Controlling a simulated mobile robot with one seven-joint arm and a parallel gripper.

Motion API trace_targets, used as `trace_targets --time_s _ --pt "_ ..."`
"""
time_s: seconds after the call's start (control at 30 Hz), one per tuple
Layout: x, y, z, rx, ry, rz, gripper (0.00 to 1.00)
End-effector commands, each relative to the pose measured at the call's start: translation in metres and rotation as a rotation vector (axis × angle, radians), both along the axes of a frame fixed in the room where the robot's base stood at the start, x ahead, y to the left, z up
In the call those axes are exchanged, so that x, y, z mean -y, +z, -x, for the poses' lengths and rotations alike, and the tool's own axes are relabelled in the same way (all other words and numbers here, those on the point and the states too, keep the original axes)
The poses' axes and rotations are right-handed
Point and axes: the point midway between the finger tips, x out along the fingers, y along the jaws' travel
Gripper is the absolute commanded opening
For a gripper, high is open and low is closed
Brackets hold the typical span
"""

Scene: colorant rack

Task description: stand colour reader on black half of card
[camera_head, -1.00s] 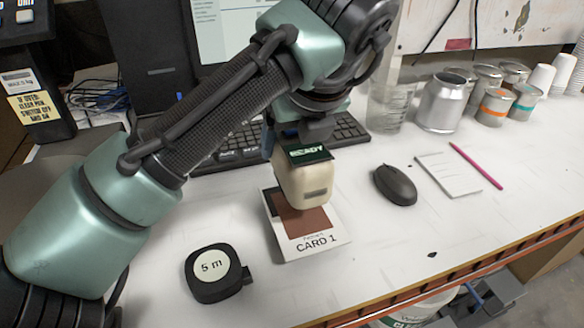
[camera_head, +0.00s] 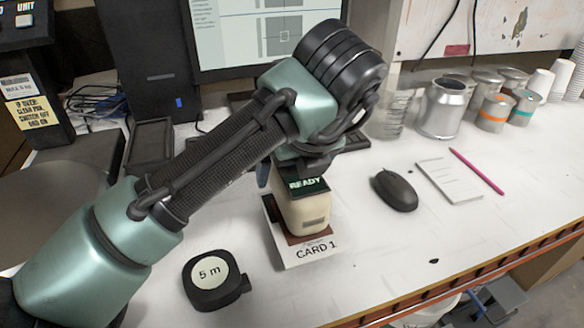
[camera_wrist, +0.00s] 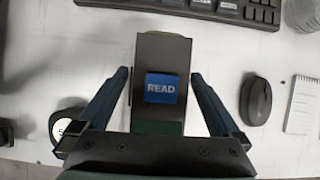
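The colour reader (camera_head: 304,212) is a cream block with a dark top and a green READY display. It stands upright on or just over the card (camera_head: 312,252), labelled CARD 1; a small gap beneath cannot be ruled out. It hides most of the card's dark and brown patches, so I cannot tell how its base sits on the black half. In the wrist view the reader's dark top (camera_wrist: 162,116) bears a blue READ button. My gripper (camera_wrist: 161,76) straddles the reader, with blue fingers on both sides and narrow gaps showing beside it. It looks open.
A black tape measure (camera_head: 215,280) lies left of the card. A mouse (camera_head: 394,190), a notepad (camera_head: 448,181) and a pink pencil (camera_head: 477,171) lie to the right. Several cans, a beaker and cups stand behind.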

Motion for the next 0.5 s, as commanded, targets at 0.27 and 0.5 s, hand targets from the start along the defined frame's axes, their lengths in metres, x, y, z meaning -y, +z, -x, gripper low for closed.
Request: trace_targets --time_s 0.27,0.5 --pt "0.002 0.012 0.004 0.002 -0.001 -0.001 1.0" --pt "0.01 0.055 0.027 0.004 -0.003 -0.001 1.0"
